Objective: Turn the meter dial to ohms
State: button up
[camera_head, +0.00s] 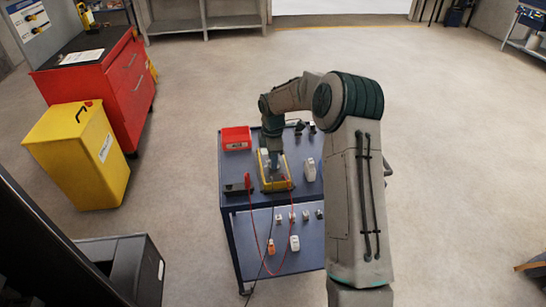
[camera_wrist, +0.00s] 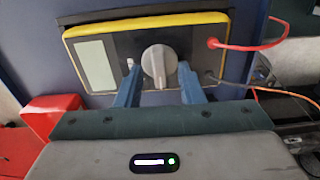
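The meter (camera_wrist: 215,62) has a yellow rim, a dark face and a pale blank-looking display (camera_wrist: 95,64) at its left. Its round grey dial (camera_wrist: 159,62) has a raised grip bar that looks about upright in the wrist view; the setting marks are not readable. In the head view the meter (camera_head: 264,183) lies on the blue cart, mostly under my arm. My gripper (camera_wrist: 159,72) is open, with one blue finger on each side of the dial. Gaps show between fingers and dial; I cannot tell how deep the tips reach. The head view shows my gripper (camera_head: 273,158) over the meter.
A red lead (camera_wrist: 250,46) plugs into the meter's right side and hangs down the cart front. A red bin (camera_head: 236,138), a dark box (camera_head: 238,188) and a white item (camera_head: 309,169) stand around the meter on the cart (camera_head: 235,204). Open floor surrounds the cart.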

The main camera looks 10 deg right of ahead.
jog(key=shift+c, duration=0.3)
grip_shut()
jog(key=m+b, duration=0.1)
jog(key=m, duration=0.3)
jog(key=shift+w, duration=0.1)
jog(key=m+b, duration=0.1)
jog(key=m, duration=0.4)
jog(key=shift+w+d+b, duration=0.1)
jog(key=shift+b, duration=0.2)
jog(key=m, duration=0.4)
jog(key=shift+m+b, duration=0.3)
jog(key=shift+b, duration=0.05)
jog(key=shift+d+r+m, duration=0.1)
jog(key=shift+d+m, duration=0.05)
jog(key=shift+m, duration=1.95)
